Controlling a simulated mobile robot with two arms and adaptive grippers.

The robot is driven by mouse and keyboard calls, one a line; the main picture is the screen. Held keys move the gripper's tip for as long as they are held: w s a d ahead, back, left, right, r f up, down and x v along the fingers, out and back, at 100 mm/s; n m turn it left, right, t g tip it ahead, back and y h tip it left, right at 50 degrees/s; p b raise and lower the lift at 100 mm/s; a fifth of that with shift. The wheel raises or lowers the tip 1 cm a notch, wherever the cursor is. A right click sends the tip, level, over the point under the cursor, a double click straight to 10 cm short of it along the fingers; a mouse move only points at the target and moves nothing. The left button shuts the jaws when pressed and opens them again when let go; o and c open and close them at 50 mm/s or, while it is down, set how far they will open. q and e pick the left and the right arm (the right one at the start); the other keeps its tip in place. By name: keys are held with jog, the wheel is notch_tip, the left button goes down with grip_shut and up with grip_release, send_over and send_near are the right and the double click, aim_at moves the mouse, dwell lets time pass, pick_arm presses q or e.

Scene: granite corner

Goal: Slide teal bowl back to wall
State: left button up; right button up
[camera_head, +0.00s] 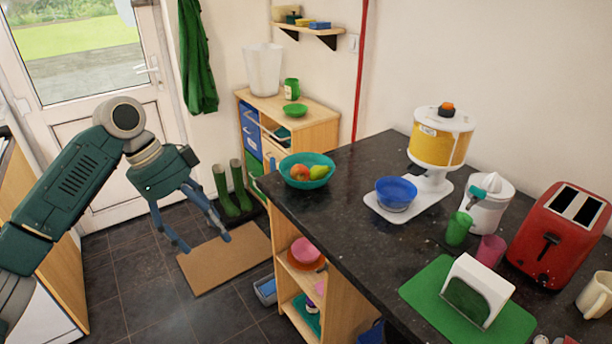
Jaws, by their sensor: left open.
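The teal bowl (307,171) sits upright at the far left corner of the dark granite counter (340,215), close to its edges. It holds a red-orange fruit and green-yellow fruit. The cream wall (480,60) runs behind the counter, and bare counter lies between it and the bowl. My left gripper (203,245) hangs over the floor to the left of the counter, fingers spread and empty, apart from the bowl. My right gripper does not show.
A juicer (487,205), green cup (458,229), red toaster (560,235) and napkin holder (476,290) stand farther right. Boots (231,188) stand on the floor.

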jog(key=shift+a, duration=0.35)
